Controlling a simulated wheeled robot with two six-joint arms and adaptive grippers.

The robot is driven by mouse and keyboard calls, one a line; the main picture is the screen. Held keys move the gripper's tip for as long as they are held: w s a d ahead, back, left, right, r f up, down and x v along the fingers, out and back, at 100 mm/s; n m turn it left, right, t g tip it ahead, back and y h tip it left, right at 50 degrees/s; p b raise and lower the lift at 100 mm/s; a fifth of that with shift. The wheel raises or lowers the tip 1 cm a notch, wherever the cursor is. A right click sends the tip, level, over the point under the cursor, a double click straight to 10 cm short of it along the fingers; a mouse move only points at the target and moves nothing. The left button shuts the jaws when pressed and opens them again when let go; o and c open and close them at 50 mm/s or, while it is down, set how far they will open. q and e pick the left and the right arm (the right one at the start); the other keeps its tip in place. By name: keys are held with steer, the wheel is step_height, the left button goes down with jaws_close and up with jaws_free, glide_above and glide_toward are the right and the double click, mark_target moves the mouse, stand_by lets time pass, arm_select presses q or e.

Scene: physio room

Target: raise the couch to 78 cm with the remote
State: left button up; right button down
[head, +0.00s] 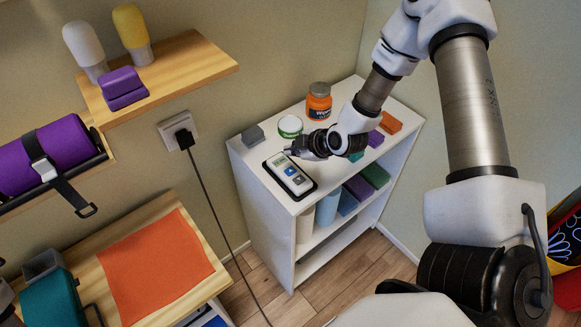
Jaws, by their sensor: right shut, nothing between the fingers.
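The remote (290,176) lies face up on the top of the white shelf unit, near its front left edge. It is white with a dark rim, a small display at its upper end, and a blue and a grey button. The display is too small to read. My right gripper (291,152) is shut and empty, just beyond the remote's upper end. I cannot tell whether its fingertips touch the remote. I make out no couch in this view. My left gripper is not in view.
On the white shelf unit (276,203) stand a grey block (253,136), a green-and-white tin (290,127), an orange jar (319,101) and coloured blocks. A cable runs down from the wall socket (178,131). A wooden top with an orange cloth (155,265) is at lower left.

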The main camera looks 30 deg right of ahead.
mark_target(292, 172)
step_height(292, 172, down, 5)
steer(key=b, duration=0.3)
steer(key=shift+r, duration=0.15)
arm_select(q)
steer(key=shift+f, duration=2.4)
arm_select(e)
steer(key=shift+f, duration=0.4)
arm_select(q)
steer(key=shift+b, duration=0.3)
arm_select(e)
steer(key=shift+f, duration=0.1)
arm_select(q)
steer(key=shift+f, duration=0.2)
arm_select(e)
steer(key=shift+f, duration=0.35)
arm_select(q)
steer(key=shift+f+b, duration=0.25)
steer(key=shift+b, duration=0.15)
arm_select(e)
steer(key=shift+f, duration=0.4)
stand_by(0.7)
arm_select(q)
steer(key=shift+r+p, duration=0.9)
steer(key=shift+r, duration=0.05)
arm_select(e)
steer(key=shift+r, duration=0.9)
